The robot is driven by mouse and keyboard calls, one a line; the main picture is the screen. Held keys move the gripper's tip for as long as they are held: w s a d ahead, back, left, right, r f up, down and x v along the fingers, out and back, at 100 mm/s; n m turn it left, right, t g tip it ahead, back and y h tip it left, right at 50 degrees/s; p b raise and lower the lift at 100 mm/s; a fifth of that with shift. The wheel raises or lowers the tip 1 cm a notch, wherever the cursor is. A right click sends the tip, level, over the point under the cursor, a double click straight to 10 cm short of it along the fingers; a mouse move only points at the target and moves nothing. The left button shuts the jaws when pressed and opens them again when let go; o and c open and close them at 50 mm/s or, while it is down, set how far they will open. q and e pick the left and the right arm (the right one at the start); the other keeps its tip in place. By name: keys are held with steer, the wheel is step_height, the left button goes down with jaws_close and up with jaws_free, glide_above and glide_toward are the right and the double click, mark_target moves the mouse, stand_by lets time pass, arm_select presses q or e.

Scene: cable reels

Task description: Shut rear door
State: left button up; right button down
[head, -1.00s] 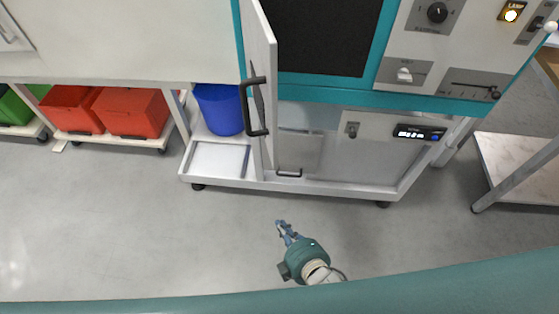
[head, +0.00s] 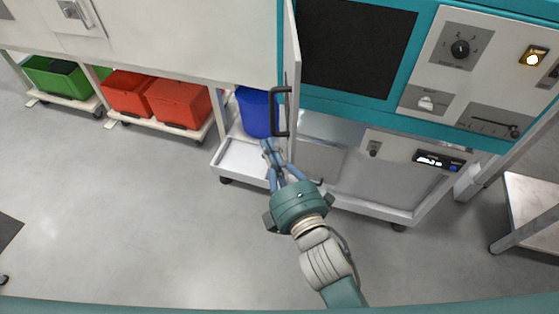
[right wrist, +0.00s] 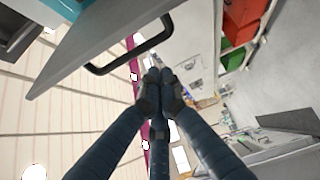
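The open door (head: 292,60) is a light panel seen nearly edge-on in the head view. It stands out from the teal-framed machine and carries a black bar handle (head: 281,112). My right gripper (head: 268,147) is just below and left of that handle, in front of the blue bin. In the right wrist view the door (right wrist: 110,35) spans the top left, with its handle (right wrist: 130,55) above and left of my fingers (right wrist: 160,82). The fingertips are together with nothing visible between them, and they look apart from the handle. My left gripper is not in view.
A blue bin (head: 257,112) stands on the low shelf left of the door. Red crates (head: 178,103) and a green crate (head: 62,78) sit on wheeled dollies at left. A table (head: 530,205) stands at right. The floor in front is clear.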

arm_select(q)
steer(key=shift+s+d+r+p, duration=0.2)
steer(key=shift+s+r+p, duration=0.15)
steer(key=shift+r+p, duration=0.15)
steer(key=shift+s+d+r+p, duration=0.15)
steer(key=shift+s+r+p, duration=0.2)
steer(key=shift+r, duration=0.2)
arm_select(e)
steer(key=d, duration=0.1)
steer(key=w+d, duration=0.1)
steer(key=d, duration=0.1)
steer(key=shift+w+d, duration=0.25)
steer(key=shift+w, duration=0.05)
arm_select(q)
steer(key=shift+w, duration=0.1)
arm_select(e)
steer(key=shift+a+f, duration=0.1)
